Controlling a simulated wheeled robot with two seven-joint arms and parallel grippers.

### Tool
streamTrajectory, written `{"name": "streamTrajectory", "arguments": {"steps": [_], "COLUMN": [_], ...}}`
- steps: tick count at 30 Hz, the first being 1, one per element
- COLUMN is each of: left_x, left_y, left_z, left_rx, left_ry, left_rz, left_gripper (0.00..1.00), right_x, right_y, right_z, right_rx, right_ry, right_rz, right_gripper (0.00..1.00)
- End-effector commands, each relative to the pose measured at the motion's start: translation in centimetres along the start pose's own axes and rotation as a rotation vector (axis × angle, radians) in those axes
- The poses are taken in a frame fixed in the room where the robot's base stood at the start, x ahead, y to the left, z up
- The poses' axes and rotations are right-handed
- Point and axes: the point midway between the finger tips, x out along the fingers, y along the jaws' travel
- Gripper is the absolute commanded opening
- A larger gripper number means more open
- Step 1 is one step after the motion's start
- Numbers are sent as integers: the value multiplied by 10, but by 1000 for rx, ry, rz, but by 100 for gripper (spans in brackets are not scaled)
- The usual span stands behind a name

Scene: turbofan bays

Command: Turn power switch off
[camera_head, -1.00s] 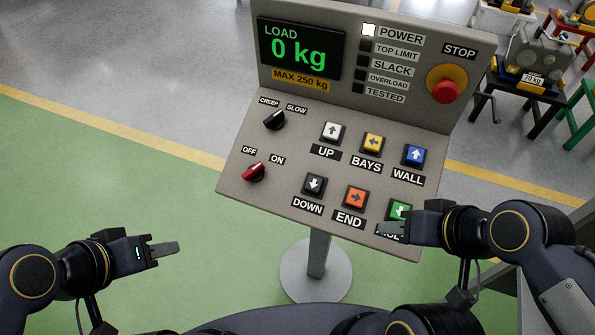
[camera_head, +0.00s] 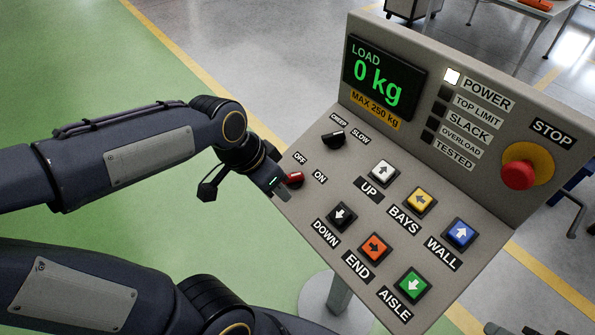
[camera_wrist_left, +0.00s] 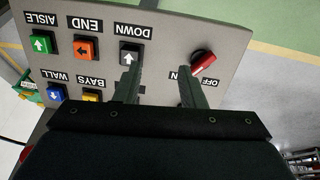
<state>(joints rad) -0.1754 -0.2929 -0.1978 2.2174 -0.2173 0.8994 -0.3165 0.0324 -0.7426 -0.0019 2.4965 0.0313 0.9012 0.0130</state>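The red power switch (camera_head: 294,179) is a rotary knob at the lower left of the grey control panel, between the OFF label (camera_head: 299,158) and the ON label (camera_head: 320,176). The POWER lamp (camera_head: 452,76) is lit white. My left gripper (camera_head: 277,186) is at the panel's left edge, close beside the switch. In the left wrist view my left gripper (camera_wrist_left: 160,88) is open with nothing between its fingers. The red switch (camera_wrist_left: 203,60) shows there just past the right finger, and that finger partly covers the labels. I cannot tell whether they touch. My right gripper is not in view.
A black CREEP/SLOW knob (camera_head: 333,139) sits above the switch. The DOWN button (camera_head: 341,216) and UP button (camera_head: 383,173) are to its right, with more buttons beyond. A red STOP button (camera_head: 518,174) is at the far right. Open green floor lies left.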

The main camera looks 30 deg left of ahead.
Motion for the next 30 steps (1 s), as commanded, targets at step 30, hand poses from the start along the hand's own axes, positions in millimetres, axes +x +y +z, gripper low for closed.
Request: {"name": "streamTrajectory", "arguments": {"steps": [30], "left_x": [160], "left_y": [-95], "left_z": [-55], "left_rx": [653], "left_ry": [-318], "left_rz": [-202], "left_gripper": [36], "right_x": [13], "right_y": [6], "right_z": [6], "right_rx": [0], "right_ry": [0], "right_rz": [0], "right_gripper": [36]}}
